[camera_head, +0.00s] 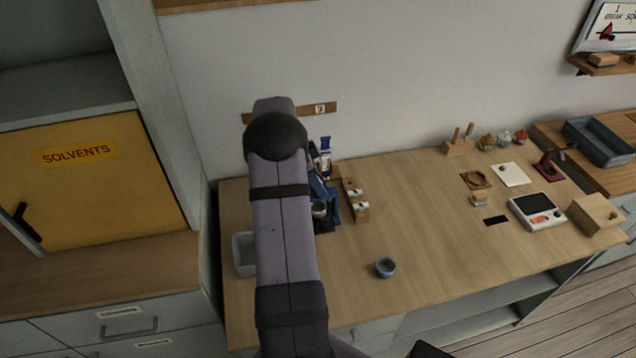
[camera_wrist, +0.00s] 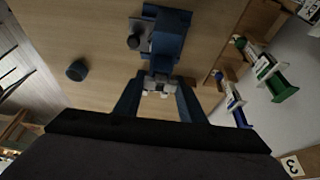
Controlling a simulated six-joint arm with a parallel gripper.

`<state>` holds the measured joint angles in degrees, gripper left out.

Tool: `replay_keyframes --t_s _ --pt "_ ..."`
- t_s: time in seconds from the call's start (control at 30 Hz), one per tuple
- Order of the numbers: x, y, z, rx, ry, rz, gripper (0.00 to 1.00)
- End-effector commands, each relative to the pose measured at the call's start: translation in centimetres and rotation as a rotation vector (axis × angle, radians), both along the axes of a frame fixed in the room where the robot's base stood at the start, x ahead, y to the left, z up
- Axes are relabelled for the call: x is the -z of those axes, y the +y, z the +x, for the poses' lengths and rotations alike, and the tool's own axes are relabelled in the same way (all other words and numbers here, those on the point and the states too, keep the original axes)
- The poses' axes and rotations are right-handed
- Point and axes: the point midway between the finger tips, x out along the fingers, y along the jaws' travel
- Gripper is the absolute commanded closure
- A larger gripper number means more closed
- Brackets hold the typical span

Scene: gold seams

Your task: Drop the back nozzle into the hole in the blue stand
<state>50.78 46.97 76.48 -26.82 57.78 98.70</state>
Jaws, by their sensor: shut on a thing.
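My gripper (camera_wrist: 160,88) is shut on a small pale nozzle (camera_wrist: 157,85) in the wrist view; its lower part is hard to make out. The blue stand (camera_wrist: 168,42) lies just beyond the fingertips in that view, and its hole is not clearly visible. In the head view my arm covers much of the stand (camera_head: 331,208) and hides my fingertips. I cannot tell the height of the nozzle above the stand. A wooden block (camera_head: 361,213) with small white pieces stands right of the blue stand.
A small blue-grey cup (camera_head: 385,267) stands alone on the bench; it also shows in the wrist view (camera_wrist: 77,70). A pale bin (camera_head: 243,254) is left of my arm. Blue and green bottle-like tools (camera_wrist: 283,88) are near the wall. The middle of the wooden bench (camera_head: 430,225) is clear.

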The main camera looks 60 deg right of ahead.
Motion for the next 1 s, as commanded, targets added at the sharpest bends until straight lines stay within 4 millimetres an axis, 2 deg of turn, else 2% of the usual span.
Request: replay_keyframes --t_s 1.0 --pt "2.3 0.0 0.0 0.0 0.0 0.0 0.84"
